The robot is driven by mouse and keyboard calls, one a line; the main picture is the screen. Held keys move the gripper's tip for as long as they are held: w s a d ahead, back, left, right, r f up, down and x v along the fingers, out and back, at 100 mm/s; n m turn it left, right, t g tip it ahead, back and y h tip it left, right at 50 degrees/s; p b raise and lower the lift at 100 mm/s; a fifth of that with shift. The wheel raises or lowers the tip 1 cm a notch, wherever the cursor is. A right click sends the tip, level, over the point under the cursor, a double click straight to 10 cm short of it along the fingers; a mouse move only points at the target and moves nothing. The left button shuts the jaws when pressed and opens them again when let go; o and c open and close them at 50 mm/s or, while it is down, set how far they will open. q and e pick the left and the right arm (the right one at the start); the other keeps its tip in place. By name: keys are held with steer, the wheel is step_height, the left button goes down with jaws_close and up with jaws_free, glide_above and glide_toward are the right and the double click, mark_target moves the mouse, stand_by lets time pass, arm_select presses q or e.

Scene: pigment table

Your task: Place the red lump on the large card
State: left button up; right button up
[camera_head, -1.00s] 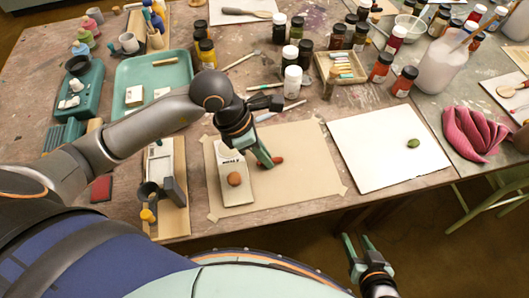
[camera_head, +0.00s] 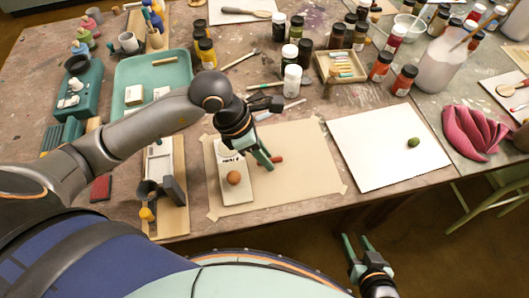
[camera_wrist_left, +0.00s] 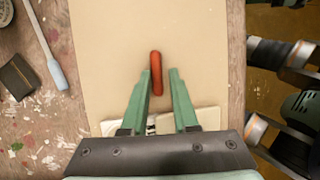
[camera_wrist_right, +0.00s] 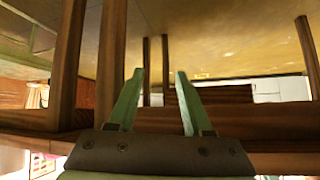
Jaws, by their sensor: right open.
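The red lump (camera_head: 277,159) is a small, long, rounded piece on the beige taped sheet. In the left wrist view the red lump (camera_wrist_left: 156,72) lies lengthwise at the fingertips, nearer the left finger. My left gripper (camera_head: 264,160) is open and low over the sheet beside the lump; I cannot tell whether a finger touches it. The large white card (camera_head: 370,165) lies to the right of the sheet, with a green lump (camera_head: 414,142) on it. My right gripper (camera_head: 357,246) is open and empty, off the table's front edge; its fingers also show in the right wrist view (camera_wrist_right: 156,85).
A small white card (camera_head: 236,194) with an orange-brown ball (camera_head: 234,178) lies left of the red lump. Paint bottles (camera_head: 292,80) and a chalk tray (camera_head: 331,77) stand behind. Pink cloth (camera_head: 472,132) lies right of the large card. The card's middle is clear.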

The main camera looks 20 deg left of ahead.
arm_select(q)
steer(key=p+v, duration=0.1)
steer(key=v, duration=1.1)
steer(key=shift+w+r, duration=0.2)
steer(key=shift+r, duration=0.15)
